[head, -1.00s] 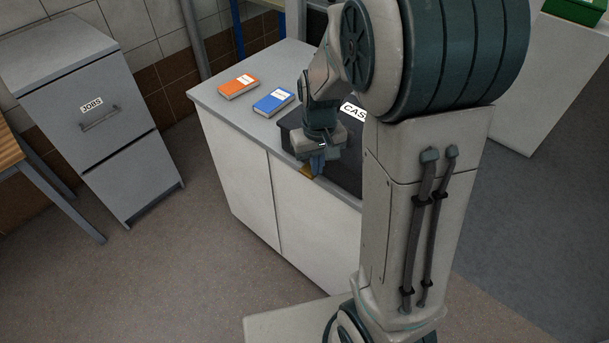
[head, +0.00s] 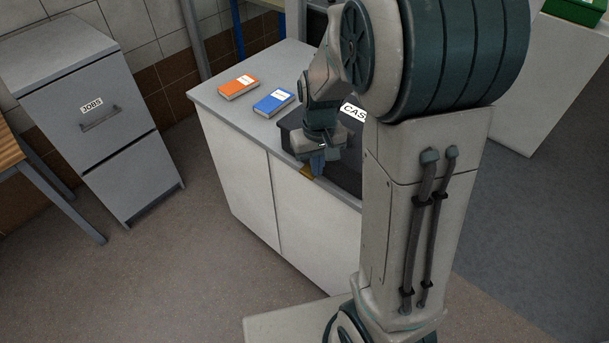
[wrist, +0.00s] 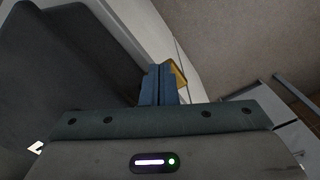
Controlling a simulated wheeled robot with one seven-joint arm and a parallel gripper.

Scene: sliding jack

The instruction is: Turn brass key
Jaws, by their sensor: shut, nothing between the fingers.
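The brass key (head: 306,172) shows as a small gold piece at the front of the dark cash box (head: 346,174), at the counter's front edge. In the wrist view the brass key (wrist: 178,73) sticks out just beyond and to the right of the fingertips. My gripper (head: 318,168) points down beside the key, its blue fingers close together. In the wrist view my gripper (wrist: 159,72) is shut with nothing visible between the fingers. The fingers hide part of the key, and I cannot tell whether they touch it.
The box stands on a grey-topped white cabinet (head: 240,180) with an orange book (head: 238,87) and a blue book (head: 273,102) to the left. A grey filing cabinet (head: 105,130) marked JOBS stands far left. The floor between is clear. My arm hides the box's right side.

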